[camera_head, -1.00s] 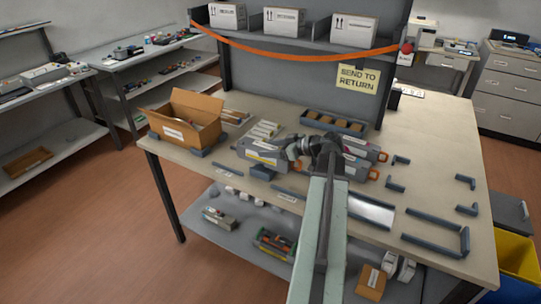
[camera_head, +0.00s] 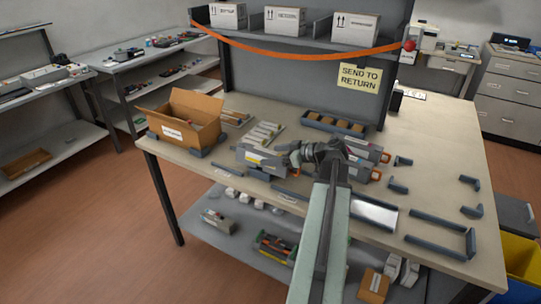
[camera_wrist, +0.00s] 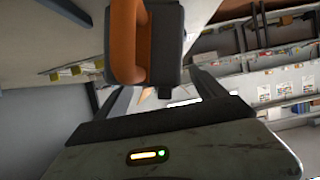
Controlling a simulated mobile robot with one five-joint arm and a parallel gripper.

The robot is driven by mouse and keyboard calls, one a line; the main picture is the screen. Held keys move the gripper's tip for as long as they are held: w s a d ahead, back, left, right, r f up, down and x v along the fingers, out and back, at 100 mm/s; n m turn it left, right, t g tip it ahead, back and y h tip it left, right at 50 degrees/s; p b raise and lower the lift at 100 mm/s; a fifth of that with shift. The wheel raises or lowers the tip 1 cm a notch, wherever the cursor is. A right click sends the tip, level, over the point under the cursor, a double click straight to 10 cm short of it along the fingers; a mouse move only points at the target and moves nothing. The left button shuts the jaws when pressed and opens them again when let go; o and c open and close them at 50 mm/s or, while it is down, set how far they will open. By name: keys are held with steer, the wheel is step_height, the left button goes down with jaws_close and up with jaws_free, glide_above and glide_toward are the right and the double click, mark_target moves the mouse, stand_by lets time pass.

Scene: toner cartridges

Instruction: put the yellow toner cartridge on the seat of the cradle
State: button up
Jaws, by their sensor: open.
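The grey toner cartridge with a yellow label (camera_head: 254,159) lies on the bench, left of my gripper. My gripper (camera_head: 293,156) is at this cartridge's right end and partly hides it. In the wrist view an orange handle (camera_wrist: 127,45) on a dark body stands close before my open gripper (camera_wrist: 160,92); I cannot tell whether the fingers touch it. Dark corner brackets (camera_head: 397,186) and a U-shaped dark frame (camera_head: 466,241) are on the bench at the right; I cannot tell which is the cradle.
More grey cartridges with orange handles (camera_head: 366,151) lie just right of my gripper. An open cardboard box (camera_head: 190,112) stands at the left and a dark tray (camera_head: 318,125) of brown blocks at the back. A shelf with white boxes (camera_head: 284,20) is above. The bench's right side has free room.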

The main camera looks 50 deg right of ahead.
steer(key=p+v, duration=0.3)
steer(key=v, duration=0.6)
steer(key=shift+s+d+r, duration=0.1)
steer(key=shift+s+r, duration=0.05)
steer(key=shift+r, duration=0.15)
steer(key=shift+s, duration=0.45)
